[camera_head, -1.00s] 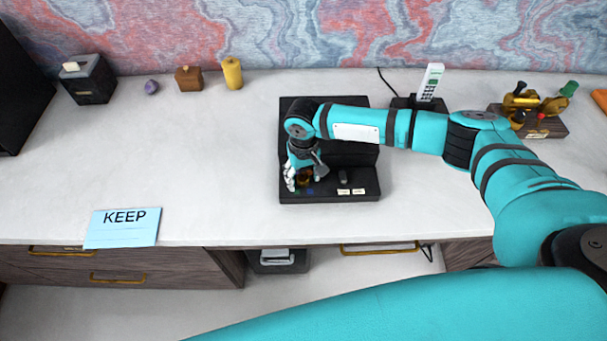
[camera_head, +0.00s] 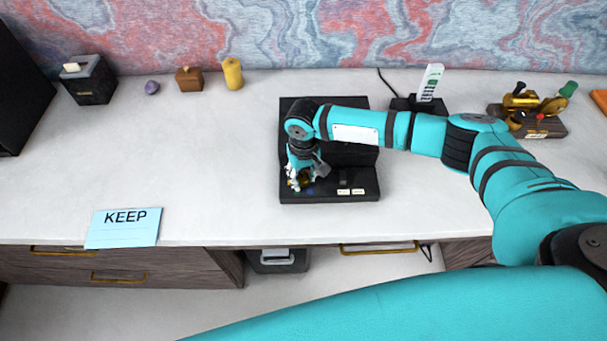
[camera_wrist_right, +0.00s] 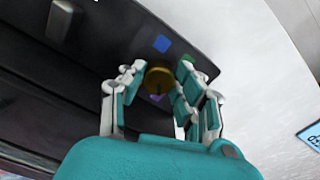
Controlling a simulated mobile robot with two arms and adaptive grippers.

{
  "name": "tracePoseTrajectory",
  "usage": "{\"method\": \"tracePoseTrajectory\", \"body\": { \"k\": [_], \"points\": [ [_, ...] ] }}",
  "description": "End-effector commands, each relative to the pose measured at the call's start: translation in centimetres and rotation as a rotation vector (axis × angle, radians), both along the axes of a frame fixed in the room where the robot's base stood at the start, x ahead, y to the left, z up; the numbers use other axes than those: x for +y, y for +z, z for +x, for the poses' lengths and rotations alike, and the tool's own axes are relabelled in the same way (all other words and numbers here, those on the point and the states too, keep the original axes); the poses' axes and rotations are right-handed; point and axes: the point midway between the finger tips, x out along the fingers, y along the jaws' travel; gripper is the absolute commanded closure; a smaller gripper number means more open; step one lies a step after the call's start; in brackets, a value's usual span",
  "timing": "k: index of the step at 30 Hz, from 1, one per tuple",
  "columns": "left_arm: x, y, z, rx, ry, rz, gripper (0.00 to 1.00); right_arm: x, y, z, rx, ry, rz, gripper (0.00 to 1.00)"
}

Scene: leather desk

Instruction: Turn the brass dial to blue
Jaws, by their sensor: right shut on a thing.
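The brass dial (camera_wrist_right: 158,80) sits on the black panel (camera_head: 345,196) on the desk. My right gripper (camera_wrist_right: 158,78) is shut on the dial, one finger on each side of it; in the head view the gripper (camera_head: 301,180) is over the panel's left part. A blue square mark (camera_wrist_right: 162,44) is close to the dial, and in the head view it shows (camera_head: 311,190) just right of the fingers. A green mark (camera_wrist_right: 207,58) is beside the right finger, and a purple mark (camera_wrist_right: 155,97) is partly hidden by the dial. I cannot clearly tell which mark the dial points to.
Two pale labels (camera_head: 351,191) and a dark switch-like part (camera_head: 343,179) are on the panel. A blue KEEP card (camera_head: 124,228) lies at the front left. A phone (camera_head: 431,83) stands behind my right arm. The desk left of the panel is mostly clear.

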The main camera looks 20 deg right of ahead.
Motion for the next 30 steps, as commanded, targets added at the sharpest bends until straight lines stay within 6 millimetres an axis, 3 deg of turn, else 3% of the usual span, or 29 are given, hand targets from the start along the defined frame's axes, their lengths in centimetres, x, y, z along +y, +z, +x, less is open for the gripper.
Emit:
{"method": "tracePoseTrajectory", "body": {
  "k": [15, 30],
  "points": [
    [0.0, 3.0, 0.0, 0.0, -0.001, -0.001, 1.0, -0.1, 0.3, 0.0, 0.001, 0.427, 0.001, 1.0],
    [0.0, 4.4, -0.1, 0.001, -0.001, -0.001, 1.0, -0.2, 0.2, 0.3, -0.003, 0.902, 0.001, 1.0]
  ]
}}
